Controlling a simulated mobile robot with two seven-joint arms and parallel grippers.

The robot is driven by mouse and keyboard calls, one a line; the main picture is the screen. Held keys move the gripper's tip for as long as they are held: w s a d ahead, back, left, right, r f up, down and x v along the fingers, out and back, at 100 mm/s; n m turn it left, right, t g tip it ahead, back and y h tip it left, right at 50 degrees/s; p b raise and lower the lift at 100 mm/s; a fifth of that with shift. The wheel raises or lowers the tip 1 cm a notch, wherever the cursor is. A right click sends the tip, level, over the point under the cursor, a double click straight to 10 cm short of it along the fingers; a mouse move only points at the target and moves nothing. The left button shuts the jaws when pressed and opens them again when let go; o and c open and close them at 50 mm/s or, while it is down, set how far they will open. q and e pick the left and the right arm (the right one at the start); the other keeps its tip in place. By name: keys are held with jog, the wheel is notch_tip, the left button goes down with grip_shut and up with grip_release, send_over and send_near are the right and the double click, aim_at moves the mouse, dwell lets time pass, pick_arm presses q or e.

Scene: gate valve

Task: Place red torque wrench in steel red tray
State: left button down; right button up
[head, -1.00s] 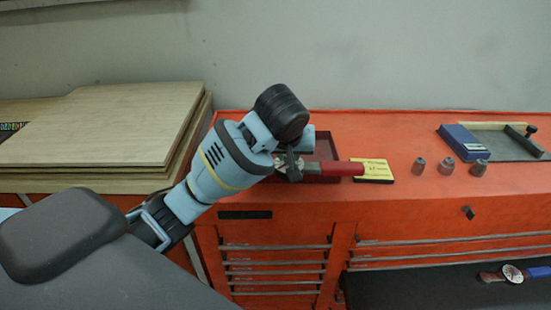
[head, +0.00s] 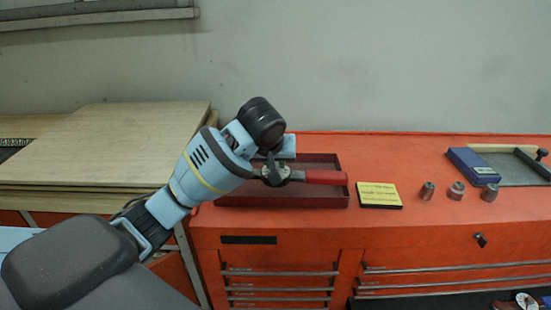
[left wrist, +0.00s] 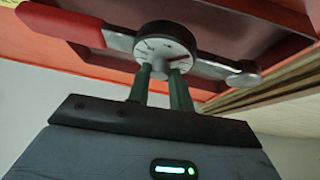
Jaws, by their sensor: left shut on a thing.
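The red torque wrench has a red handle (head: 325,177) and a metal shaft with a round dial (left wrist: 167,45). My left gripper (head: 274,172) is shut on it near the dial; the fingers (left wrist: 165,80) meet at the dial in the left wrist view. The dark red steel tray (head: 325,160) stands on the orange cabinet. In the head view the wrench lies across the tray opening, its handle end near the tray's right wall. Whether it touches the tray floor I cannot tell. My arm hides the tray's left part. My right gripper is not in view.
The orange cabinet top (head: 420,150) holds a yellow note block (head: 379,194), three small metal sockets (head: 456,191) and a blue box (head: 472,165) to the right. Wooden boards (head: 100,145) are stacked at left. A dial tool (head: 525,300) shows at the lower right.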

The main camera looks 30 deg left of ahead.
pick_arm(q)
jog(key=w+a, duration=0.4)
jog(key=w, duration=0.3)
jog(key=shift+w+a+f, duration=0.15)
jog(key=shift+w+a, duration=0.1)
jog(key=shift+f, duration=0.1)
jog(key=shift+f, duration=1.65)
jog(key=c, duration=1.3)
grip_release()
jog(key=shift+s+f, duration=0.1)
jog(key=shift+f, duration=0.1)
jog(key=shift+o, duration=0.2)
jog(key=v, duration=1.2)
